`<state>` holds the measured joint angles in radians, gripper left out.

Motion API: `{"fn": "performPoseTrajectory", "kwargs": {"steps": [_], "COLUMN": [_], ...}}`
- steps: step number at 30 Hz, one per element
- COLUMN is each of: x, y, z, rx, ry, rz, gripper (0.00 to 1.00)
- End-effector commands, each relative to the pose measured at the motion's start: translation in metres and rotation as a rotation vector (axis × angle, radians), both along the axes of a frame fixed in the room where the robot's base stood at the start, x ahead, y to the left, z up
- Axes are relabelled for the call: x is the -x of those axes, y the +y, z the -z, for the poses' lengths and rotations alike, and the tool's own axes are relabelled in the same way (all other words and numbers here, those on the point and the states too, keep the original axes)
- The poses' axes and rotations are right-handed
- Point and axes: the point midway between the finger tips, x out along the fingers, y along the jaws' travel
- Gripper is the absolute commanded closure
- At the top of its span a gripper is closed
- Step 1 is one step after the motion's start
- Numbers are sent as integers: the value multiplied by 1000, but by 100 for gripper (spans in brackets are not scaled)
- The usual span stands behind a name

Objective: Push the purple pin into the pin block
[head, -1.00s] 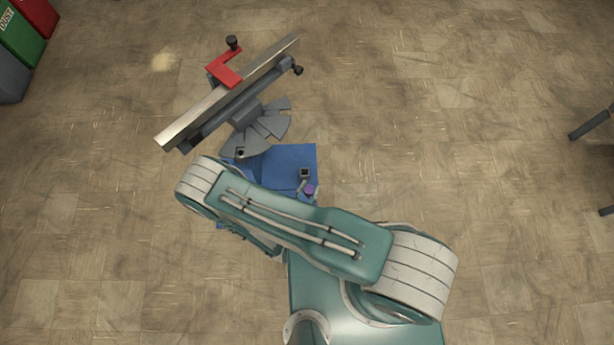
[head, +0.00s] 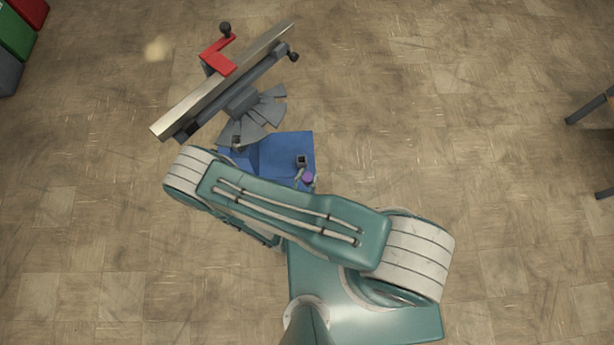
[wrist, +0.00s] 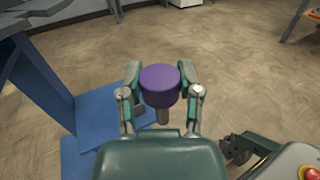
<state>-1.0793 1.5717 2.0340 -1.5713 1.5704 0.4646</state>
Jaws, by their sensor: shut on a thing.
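The purple pin (head: 307,178) has a round purple head and a grey shank. In the wrist view the pin (wrist: 160,86) stands between the two fingers of my gripper (wrist: 161,92), which is shut on its head, with the shank pointing down. The pin block is likely the small dark square block with an opening (head: 301,160) on the blue base (head: 285,148). In the head view the pin is just below and slightly right of this block, apart from it. A grey piece shows partly behind the left finger in the wrist view. My arm hides the gripper's rear.
A long metal beam (head: 225,80) with a red bracket (head: 217,57) and black knobs sits above the blue base, on grey fanned plates (head: 262,112). Green and red bins (head: 18,30) stand at top left. Open floor lies right of the base.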

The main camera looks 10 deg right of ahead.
Motion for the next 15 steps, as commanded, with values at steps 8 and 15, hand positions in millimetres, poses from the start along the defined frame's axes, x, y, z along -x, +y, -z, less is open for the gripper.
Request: {"fn": "performPoseTrajectory", "kwargs": {"steps": [8,15], "x": [0,0], "y": [0,0], "z": [-10,-18], "rx": [-1,-2], "ry": [0,-1], "rz": [0,0], "gripper": [100,100]}}
